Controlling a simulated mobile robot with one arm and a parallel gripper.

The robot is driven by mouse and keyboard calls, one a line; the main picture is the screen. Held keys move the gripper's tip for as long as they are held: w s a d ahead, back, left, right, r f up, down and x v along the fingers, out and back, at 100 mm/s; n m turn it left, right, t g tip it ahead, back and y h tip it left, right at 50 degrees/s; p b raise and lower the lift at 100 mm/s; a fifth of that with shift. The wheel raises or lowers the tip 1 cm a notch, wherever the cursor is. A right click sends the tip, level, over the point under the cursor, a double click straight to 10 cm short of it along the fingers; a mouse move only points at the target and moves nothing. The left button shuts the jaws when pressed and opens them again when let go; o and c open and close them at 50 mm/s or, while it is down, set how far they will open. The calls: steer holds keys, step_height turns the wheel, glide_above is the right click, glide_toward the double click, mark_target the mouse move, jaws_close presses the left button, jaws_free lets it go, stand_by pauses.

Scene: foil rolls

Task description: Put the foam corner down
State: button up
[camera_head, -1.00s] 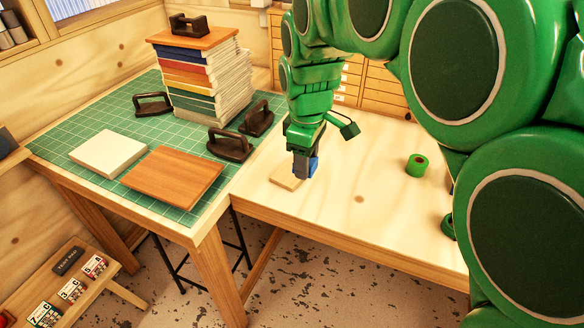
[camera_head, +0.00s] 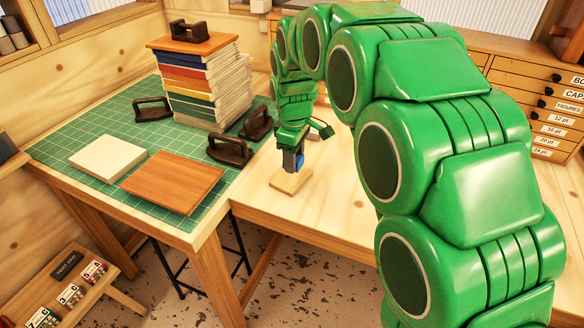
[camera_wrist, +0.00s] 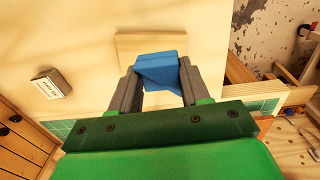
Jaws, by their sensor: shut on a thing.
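The blue foam corner (camera_head: 299,161) is between the fingers of my gripper (camera_head: 292,163), low over a small pale wooden board (camera_head: 290,182) on the light wood table. In the wrist view the foam corner (camera_wrist: 158,72) sits between the two grey fingers of my gripper (camera_wrist: 158,88), which is shut on it. The board (camera_wrist: 130,45) shows beyond and around the foam corner there. I cannot tell whether the foam corner touches the board.
A green cutting mat (camera_head: 105,115) on the left table holds a book stack (camera_head: 210,85), dark-handled weights (camera_head: 228,150), a white block (camera_head: 107,157) and a brown board (camera_head: 172,181). A small labelled block (camera_wrist: 52,85) lies left in the wrist view. Bare table surrounds the board.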

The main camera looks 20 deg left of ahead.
mark_target(292, 177)
steer(key=shift+w+a+f, duration=0.4)
steer(key=shift+w+f, duration=0.1)
steer(key=shift+f, duration=0.2)
steer(key=shift+w+a+f, duration=0.35)
steer(key=shift+w+f, duration=0.1)
steer(key=shift+f, duration=1.85)
steer(key=o, duration=1)
step_height(292, 177, up, 11)
steer(key=shift+s+f, duration=0.1)
steer(key=shift+s+r, duration=0.1)
steer(key=shift+r, duration=0.55)
steer(key=shift+d, duration=0.1)
